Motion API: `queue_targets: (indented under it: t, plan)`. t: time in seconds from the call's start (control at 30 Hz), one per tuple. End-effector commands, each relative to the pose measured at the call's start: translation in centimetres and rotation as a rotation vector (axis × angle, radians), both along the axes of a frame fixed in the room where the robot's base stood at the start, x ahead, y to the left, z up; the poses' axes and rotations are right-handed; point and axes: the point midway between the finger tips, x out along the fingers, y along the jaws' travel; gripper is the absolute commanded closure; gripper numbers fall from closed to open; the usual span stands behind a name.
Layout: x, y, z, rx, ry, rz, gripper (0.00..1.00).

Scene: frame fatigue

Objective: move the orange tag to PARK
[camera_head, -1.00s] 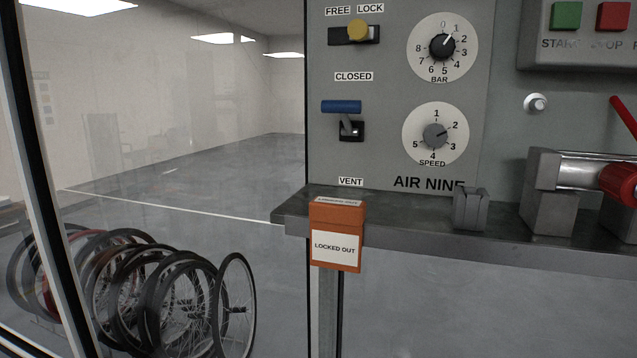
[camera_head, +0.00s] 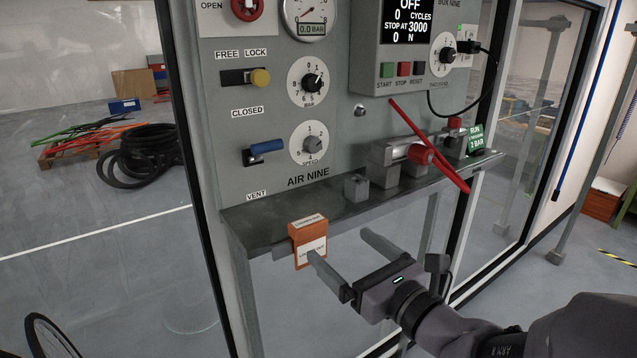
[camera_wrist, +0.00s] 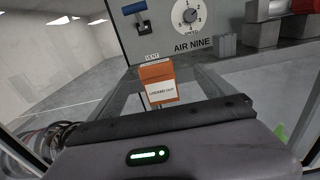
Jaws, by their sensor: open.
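The orange tag (camera_head: 308,240) has a white label and hangs over the front edge of the grey shelf (camera_head: 400,198), near its left end. In the wrist view the tag (camera_wrist: 157,84) is upright near the middle, its label reading LOCKED OUT. My gripper (camera_head: 340,246) is open and empty in front of the shelf. In the head view one fingertip overlaps the tag's lower right part, and the other finger is to the right. I cannot tell whether the fingers flank the tag or stop short. No PARK marking is readable in either view.
A clamp with a red lever (camera_head: 430,150) and a green RUN tag (camera_head: 475,139) are further right. The panel with a blue-handled switch (camera_head: 266,148) rises behind.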

Motion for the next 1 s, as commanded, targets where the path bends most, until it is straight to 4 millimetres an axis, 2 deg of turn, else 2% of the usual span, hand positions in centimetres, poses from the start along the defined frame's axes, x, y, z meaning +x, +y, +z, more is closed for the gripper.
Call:
queue_targets:
  t: [0.03, 0.17, 0.37, 0.53, 0.63, 0.83, 1.0]
  plan:
    - [0.7, 0.7, 1.0, -0.001, 0.01, 0.004, 0.06]
    - [3.3, 2.4, 0.0, -0.003, 0.001, 0.003, 0.06]
    - [5.3, 3.9, 0.0, -0.004, 0.0, 0.002, 0.06]
    - [8.0, 5.9, 0.2, -0.004, -0.001, 0.002, 0.06]
    - [8.8, 6.4, 0.1, -0.004, -0.001, 0.001, 0.06]
    - [8.9, 6.4, 0.0, -0.004, -0.001, 0.0, 0.06]
    - [8.9, 6.4, 0.0, -0.004, -0.001, 0.0, 0.4]
